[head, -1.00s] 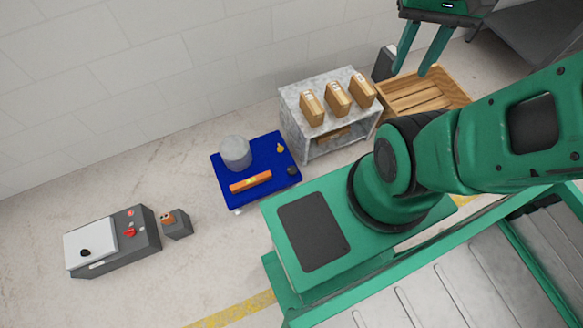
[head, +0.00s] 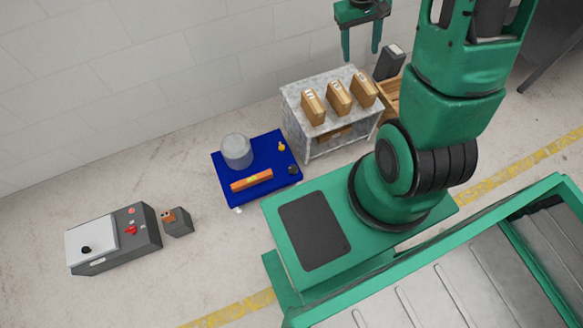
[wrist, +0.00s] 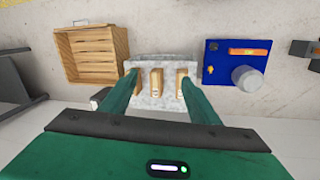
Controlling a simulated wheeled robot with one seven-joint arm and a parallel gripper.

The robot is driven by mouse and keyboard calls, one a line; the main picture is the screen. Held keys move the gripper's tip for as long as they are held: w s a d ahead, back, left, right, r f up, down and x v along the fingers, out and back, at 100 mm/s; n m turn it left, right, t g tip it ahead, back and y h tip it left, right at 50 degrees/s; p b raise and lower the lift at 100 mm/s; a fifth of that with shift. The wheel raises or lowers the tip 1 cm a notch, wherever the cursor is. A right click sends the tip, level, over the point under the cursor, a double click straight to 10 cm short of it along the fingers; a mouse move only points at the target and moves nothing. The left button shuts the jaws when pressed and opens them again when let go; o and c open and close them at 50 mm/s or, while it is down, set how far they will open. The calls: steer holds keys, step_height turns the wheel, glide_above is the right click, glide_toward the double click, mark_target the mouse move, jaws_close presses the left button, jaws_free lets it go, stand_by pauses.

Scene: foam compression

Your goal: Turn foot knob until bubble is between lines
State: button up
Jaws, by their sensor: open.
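A blue plate (head: 228,188) stands low on the floor left of the shelf. An orange spirit level (head: 251,180) lies on it, with a small yellow window; the bubble is too small to make out. A dark round knob (head: 293,170) sits at the plate's right corner, and a small yellow piece (head: 282,147) sits behind it. A grey cylinder (head: 237,152) stands on the plate's far left. The plate also shows right of my fingers in the wrist view (wrist: 223,77). My gripper (head: 361,52) is open and empty, high over the shelf, away from the plate.
A grey shelf (head: 318,140) carries three brown boxes (head: 338,97). A wooden crate (wrist: 92,53) and a dark grey box (head: 390,61) are beside it. A control box (head: 113,240) and a small grey block (head: 178,223) stand at left. Floor before the plate is clear.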

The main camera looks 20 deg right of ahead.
steer(key=w+a+f+n, duration=0.25)
steer(key=w+f, duration=0.35)
steer(key=f, duration=0.7)
steer(key=n+y, duration=0.2)
steer(key=n, duration=0.1)
glide_above(292, 168)
step_height(292, 168, down, 38)
steer(key=shift+t, duration=0.3)
steer(key=f, duration=1)
steer(key=shift+s+d+f, duration=0.1)
steer(key=shift+d+f, duration=0.1)
steer(key=c, duration=1.1)
steer(key=shift+o, duration=0.2)
steer(key=shift+a, duration=0.25)
steer(key=shift+d, duration=0.1)
